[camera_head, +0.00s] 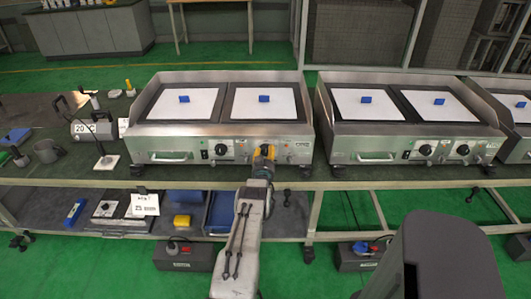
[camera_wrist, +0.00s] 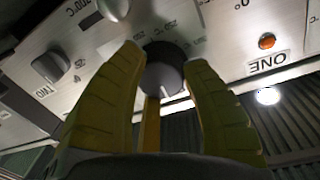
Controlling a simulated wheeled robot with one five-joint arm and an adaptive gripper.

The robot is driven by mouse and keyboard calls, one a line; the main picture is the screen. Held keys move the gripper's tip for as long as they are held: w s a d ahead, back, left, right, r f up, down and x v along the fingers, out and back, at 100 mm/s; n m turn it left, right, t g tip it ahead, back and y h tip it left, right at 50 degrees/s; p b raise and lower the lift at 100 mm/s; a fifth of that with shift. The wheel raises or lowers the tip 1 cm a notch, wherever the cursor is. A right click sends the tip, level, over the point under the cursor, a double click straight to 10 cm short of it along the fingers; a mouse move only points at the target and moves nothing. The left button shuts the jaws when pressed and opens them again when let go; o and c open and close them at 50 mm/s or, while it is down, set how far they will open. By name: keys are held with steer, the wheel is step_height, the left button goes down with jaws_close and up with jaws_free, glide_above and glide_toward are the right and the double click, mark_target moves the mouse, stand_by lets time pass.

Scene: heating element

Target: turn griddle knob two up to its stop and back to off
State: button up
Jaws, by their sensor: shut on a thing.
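My gripper (camera_wrist: 163,82) is shut on a round dark knob (camera_wrist: 163,70) on the front panel of the left griddle (camera_head: 225,128). A short pale mark shows on the knob's lower part in the wrist view. In the head view my gripper (camera_head: 264,152) covers the right-hand knob. Another dark knob (camera_head: 221,150) is uncovered to its left. In the wrist view another dark control (camera_wrist: 50,66) is at the left, near inverted lettering. The printed scale around the held knob is partly hidden by the fingers.
An orange lamp (camera_wrist: 267,41) sits on the panel to the right in the wrist view. The left griddle's drawer handle (camera_head: 169,157) protrudes at the panel's left. A second griddle (camera_head: 410,135) stands to the right, with a narrow gap between. Blue blocks rest on both griddles.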

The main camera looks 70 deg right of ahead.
steer(key=shift+d+r+m+b, duration=0.15)
steer(key=shift+m+b, duration=0.15)
steer(key=shift+b, duration=1.45)
